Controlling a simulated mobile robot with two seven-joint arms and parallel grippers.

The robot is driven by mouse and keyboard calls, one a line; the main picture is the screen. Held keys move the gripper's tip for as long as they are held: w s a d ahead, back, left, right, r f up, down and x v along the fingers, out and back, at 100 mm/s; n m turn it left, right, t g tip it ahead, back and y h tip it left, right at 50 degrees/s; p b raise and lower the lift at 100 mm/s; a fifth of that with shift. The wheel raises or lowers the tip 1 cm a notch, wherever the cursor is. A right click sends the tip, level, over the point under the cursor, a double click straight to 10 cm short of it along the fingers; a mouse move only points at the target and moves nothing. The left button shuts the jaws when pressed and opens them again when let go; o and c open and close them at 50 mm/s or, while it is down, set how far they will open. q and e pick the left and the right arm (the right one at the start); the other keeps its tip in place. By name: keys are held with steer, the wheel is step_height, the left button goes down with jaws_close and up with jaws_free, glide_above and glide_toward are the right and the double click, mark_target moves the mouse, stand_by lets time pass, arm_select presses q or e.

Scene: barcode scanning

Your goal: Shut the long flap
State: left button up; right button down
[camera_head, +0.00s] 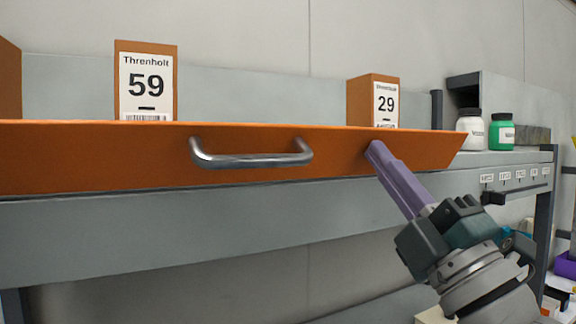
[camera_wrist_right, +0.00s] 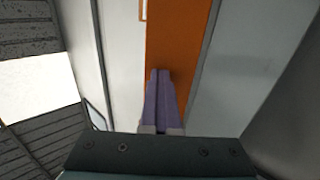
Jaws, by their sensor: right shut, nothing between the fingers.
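The long orange flap (camera_head: 240,185) with a metal bar handle (camera_head: 250,158) spans the left and middle of the head view. It juts out along the front of the grey shelf, its right end near the right third. My right gripper (camera_head: 372,150) is shut and empty, its purple fingertips at the flap's face, right of the handle. In the right wrist view the closed purple fingers (camera_wrist_right: 160,75) overlap the orange flap (camera_wrist_right: 180,40); I cannot tell whether they touch it. My left gripper is not in view.
A white jar (camera_head: 470,130) and a green jar (camera_head: 501,133) stand on the shelf at right. A dark grey post (camera_head: 543,215) stands at the far right.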

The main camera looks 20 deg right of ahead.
steer(key=shift+w+r, duration=0.2)
steer(key=shift+w, duration=0.4)
stand_by(0.3)
steer(key=s+p, duration=0.2)
steer(key=s, duration=0.5)
steer(key=shift+s+d, duration=0.25)
steer(key=shift+s, duration=0.15)
steer(key=shift+r, duration=0.1)
